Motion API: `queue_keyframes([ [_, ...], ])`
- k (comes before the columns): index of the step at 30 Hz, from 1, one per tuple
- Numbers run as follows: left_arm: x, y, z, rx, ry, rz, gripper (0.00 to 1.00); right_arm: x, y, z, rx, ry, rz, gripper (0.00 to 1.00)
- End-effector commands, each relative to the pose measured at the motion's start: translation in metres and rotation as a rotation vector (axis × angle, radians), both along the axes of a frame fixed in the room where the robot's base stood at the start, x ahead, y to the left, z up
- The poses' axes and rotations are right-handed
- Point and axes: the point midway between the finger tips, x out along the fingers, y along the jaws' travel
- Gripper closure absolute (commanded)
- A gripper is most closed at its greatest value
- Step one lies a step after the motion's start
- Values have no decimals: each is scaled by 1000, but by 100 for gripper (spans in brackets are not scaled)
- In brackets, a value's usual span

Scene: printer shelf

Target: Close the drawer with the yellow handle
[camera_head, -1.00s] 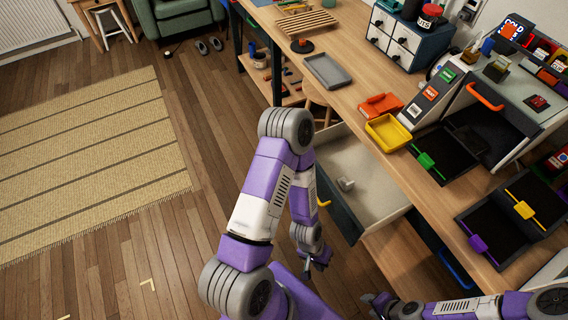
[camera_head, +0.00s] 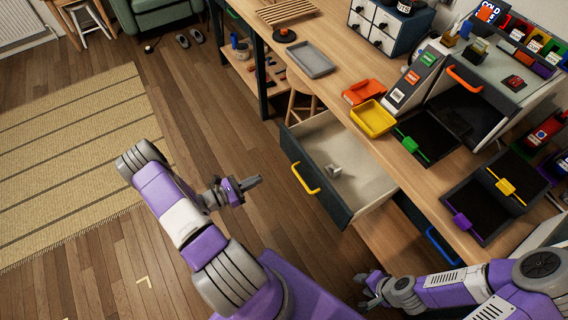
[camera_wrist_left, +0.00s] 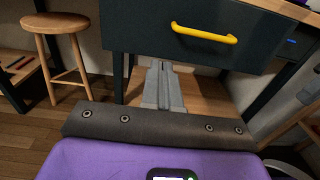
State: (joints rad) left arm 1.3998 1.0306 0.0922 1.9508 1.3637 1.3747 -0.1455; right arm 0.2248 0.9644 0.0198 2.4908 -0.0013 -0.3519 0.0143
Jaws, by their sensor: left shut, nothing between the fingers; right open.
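The drawer (camera_head: 374,192) stands pulled out from under the wooden desk. Its dark front (camera_head: 335,207) carries a yellow handle (camera_head: 305,178), and a small pale object (camera_head: 333,170) lies inside. My left gripper (camera_head: 259,182) is shut and empty, left of the drawer front and apart from it, its fingers pointing toward the front. In the left wrist view the shut fingers (camera_wrist_left: 163,68) point toward the lower part of the drawer front (camera_wrist_left: 140,25), below and left of the yellow handle (camera_wrist_left: 204,34). My right gripper (camera_head: 364,288) is open at the bottom, away from the drawer.
A blue handle (camera_head: 442,246) shows lower down, right of the drawer. A wooden stool (camera_wrist_left: 55,50) stands left of the drawer. Trays, including a yellow tray (camera_head: 373,118), sit on the desk (camera_head: 340,95). The floor left of the drawer is clear.

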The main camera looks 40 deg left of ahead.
Motion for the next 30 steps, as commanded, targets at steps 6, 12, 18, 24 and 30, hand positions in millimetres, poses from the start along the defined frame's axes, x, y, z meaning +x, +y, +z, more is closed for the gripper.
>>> queue_keyframes([
  [6,19,-2,2,-4,-16,24,100,0,0,-4,0,0,0,57],
  [12,58,-19,1,-5,-14,21,100,0,0,-10,0,0,0,57],
  [18,96,-35,1,-5,-13,20,100,0,0,-17,0,0,0,57],
  [24,120,-44,1,-3,-12,22,100,0,0,-23,0,0,0,57],
  [30,128,-48,2,-3,-11,22,100,0,0,-24,0,0,0,57],
])
